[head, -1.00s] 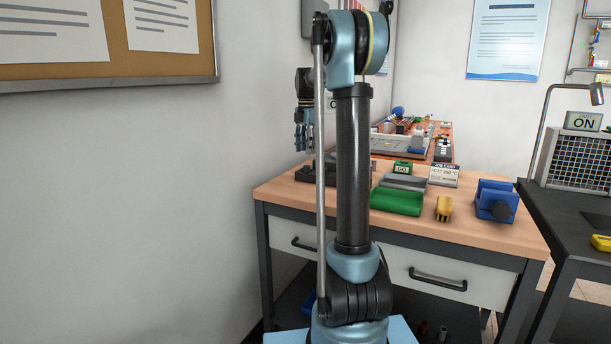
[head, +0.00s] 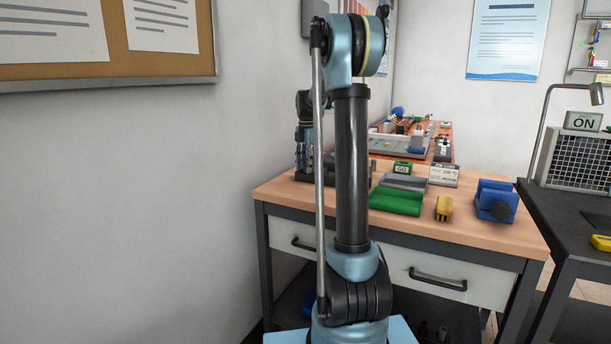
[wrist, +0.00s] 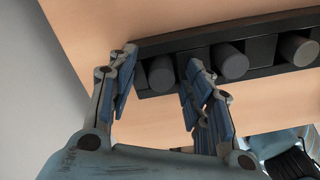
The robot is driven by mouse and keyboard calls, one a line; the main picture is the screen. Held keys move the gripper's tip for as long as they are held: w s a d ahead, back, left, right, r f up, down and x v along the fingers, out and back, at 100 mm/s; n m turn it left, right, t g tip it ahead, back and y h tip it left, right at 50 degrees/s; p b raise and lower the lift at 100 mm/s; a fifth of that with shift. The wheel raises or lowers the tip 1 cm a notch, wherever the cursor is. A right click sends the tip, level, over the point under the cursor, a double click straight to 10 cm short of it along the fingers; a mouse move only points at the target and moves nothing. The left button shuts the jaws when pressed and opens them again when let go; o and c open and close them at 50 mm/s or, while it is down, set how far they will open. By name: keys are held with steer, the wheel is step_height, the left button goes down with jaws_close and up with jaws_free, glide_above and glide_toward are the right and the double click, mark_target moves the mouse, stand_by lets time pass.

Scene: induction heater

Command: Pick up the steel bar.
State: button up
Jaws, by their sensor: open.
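A dark rack (wrist: 266,44) on the wooden bench holds several grey round bars, seen end-on in the wrist view. The leftmost bar (wrist: 160,73) appears between my two fingers. A second bar (wrist: 232,63) and a third bar (wrist: 298,49) lie to its right, outside the fingers. I cannot tell by look which one is the steel bar. My gripper (wrist: 161,60) is open and empty, with its fingertips near the rack; contact cannot be made out. In the head view my gripper (head: 302,152) points down at the bench's back left, partly hidden by my arm.
On the bench are a green tray (head: 396,202), a yellow object (head: 443,208), a blue block (head: 496,202), a small green GO box (head: 402,167) and a white sign (head: 444,175). A wall is close on the left. A dark table (head: 560,225) stands at right.

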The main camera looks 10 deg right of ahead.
jaws_close()
steer(key=shift+r, duration=0.15)
